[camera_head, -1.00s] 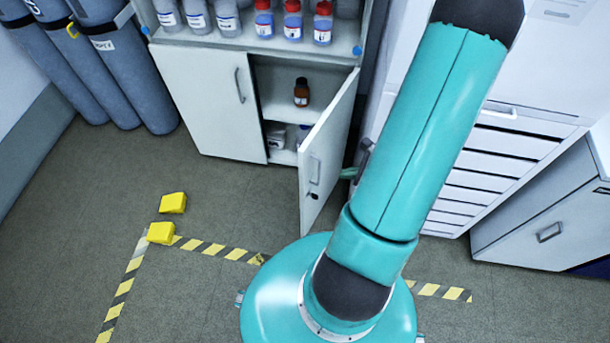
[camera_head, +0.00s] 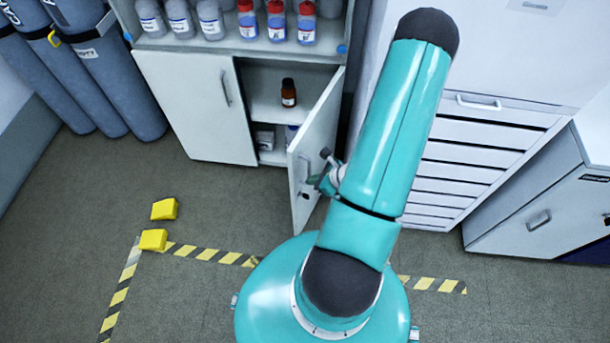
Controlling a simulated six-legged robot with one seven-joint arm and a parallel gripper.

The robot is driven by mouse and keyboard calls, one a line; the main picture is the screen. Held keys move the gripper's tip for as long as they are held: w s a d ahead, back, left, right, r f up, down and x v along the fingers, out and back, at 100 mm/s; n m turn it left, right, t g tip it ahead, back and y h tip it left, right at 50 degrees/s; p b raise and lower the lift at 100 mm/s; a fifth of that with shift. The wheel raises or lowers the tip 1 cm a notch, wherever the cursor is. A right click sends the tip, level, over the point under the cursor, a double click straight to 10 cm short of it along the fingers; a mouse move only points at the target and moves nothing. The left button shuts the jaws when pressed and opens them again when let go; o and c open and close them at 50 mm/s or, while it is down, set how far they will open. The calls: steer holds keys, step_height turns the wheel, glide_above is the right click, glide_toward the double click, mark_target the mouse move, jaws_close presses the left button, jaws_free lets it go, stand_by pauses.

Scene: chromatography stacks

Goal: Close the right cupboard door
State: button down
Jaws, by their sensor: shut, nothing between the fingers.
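The right cupboard door (camera_head: 322,122) is white and stands partly open, its hinge side at the right and its free edge swung out toward me. Its outer face shows, with the handle (camera_head: 303,172) near the free edge. My gripper (camera_head: 314,181) is shut and empty, in front of the outer face near the handle. I cannot tell whether it touches the door. My arm hides part of the gripper and the area right of the door. The left cupboard door (camera_head: 198,105) is closed.
Inside the cupboard stands a brown bottle (camera_head: 288,93) on a shelf. Several bottles (camera_head: 246,20) stand on the shelf above. Grey cylinders (camera_head: 105,70) are at left, drawers (camera_head: 465,160) at right. Two yellow blocks (camera_head: 164,209) lie on open floor by striped tape (camera_head: 205,253).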

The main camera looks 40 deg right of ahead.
mark_target(297, 177)
steer(key=shift+w+a+r, duration=0.1)
steer(key=shift+w+a, duration=0.15)
steer(key=shift+w, duration=0.5)
steer(key=shift+w+a, duration=0.25)
steer(key=shift+w, duration=0.45)
steer(key=shift+w, duration=0.15)
